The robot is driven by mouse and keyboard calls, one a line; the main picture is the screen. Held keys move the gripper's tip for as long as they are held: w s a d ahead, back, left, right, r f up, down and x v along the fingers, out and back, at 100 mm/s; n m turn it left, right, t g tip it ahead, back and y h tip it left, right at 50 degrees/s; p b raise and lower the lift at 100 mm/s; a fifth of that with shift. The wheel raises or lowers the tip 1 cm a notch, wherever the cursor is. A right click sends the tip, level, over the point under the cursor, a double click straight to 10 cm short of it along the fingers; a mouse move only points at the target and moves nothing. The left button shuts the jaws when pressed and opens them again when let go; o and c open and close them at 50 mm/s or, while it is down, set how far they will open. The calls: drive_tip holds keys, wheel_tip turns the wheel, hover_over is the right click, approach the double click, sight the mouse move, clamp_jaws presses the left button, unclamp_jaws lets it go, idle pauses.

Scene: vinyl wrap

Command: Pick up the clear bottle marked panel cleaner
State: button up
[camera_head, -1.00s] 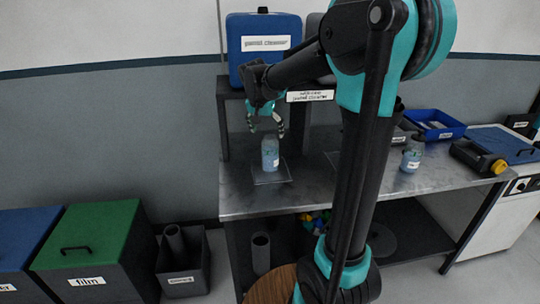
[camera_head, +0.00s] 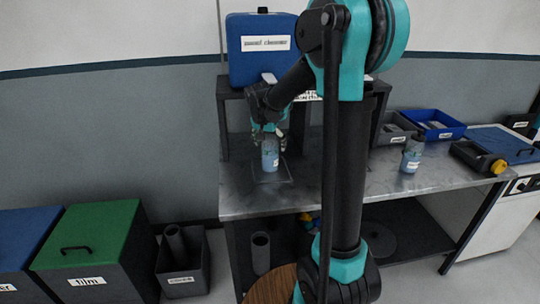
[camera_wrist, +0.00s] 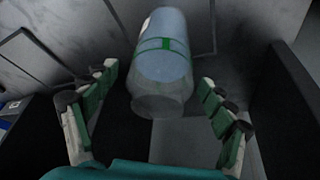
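A clear bottle with bluish liquid and a small white label (camera_head: 270,158) stands upright on a thin square plate (camera_head: 285,179) at the left of the metal bench. The label is too small to read. In the wrist view the bottle (camera_wrist: 166,55) shows a green band and reaches between the fingers. My gripper (camera_head: 269,136) is right above the bottle, its fingers at the bottle's upper part. In the wrist view my gripper (camera_wrist: 158,80) is open, with a gap on each side of the bottle.
A similar bottle (camera_head: 412,157) stands farther right on the bench. A blue jug labelled panel cleaner (camera_head: 264,65) sits on the black shelf (camera_head: 224,118) behind. A blue bin (camera_head: 435,122) and a case with a yellow knob (camera_head: 478,157) are at the right.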

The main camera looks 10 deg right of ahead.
clamp_jaws()
idle(0.4)
drive_tip(key=shift+r, duration=0.1)
